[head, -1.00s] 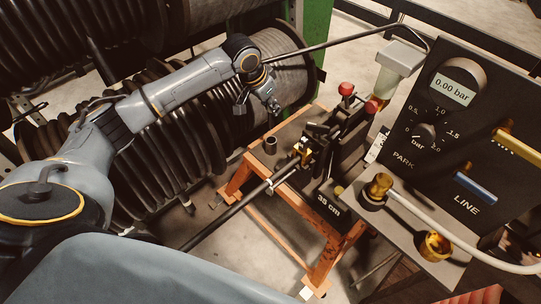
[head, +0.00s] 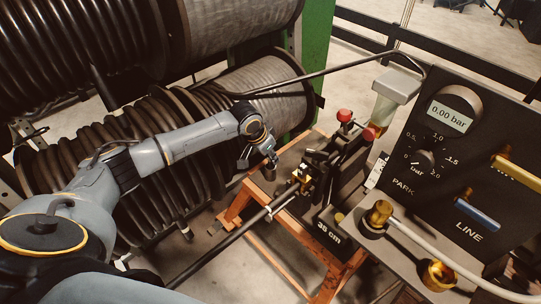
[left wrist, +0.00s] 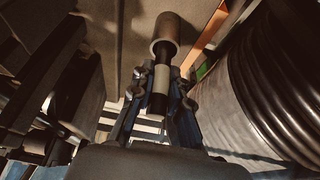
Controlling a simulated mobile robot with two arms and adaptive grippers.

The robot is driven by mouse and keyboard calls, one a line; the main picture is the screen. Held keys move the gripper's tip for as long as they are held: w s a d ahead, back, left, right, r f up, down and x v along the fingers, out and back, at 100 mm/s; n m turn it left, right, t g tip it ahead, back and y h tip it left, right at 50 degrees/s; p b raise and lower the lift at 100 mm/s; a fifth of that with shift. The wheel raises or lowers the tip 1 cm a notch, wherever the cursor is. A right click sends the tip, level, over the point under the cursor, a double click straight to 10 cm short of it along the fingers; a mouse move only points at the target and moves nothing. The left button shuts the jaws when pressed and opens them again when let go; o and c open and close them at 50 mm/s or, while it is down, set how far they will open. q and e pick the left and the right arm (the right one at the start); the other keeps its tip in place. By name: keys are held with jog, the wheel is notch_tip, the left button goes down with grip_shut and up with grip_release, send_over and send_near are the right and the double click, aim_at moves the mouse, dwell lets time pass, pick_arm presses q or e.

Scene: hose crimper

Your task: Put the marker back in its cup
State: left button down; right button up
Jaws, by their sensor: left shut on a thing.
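My left gripper (head: 268,153) points down just above the small grey cup (head: 269,173) on the bench's far left corner. In the left wrist view the left gripper (left wrist: 160,100) is shut on the marker (left wrist: 160,80), which is dark with a pale band. The marker's far end overlaps the mouth of the cup (left wrist: 168,27). I cannot tell whether its tip is inside the cup or just in front of it. In the head view the marker is too small to make out. My right gripper is not in view.
The black crimper (head: 335,175) with red knobs stands right of the cup, close to the gripper. A dark hose (head: 225,242) runs to it. Hose reels (head: 130,170) fill the left. The gauge panel (head: 465,150) stands at right.

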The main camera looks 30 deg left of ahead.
pick_arm(q)
jog(key=shift+f, duration=0.1)
jog(key=c, duration=1.3)
grip_release()
jog(key=v, duration=1.2)
jog(key=shift+p, duration=0.45)
jog(key=shift+w, duration=0.1)
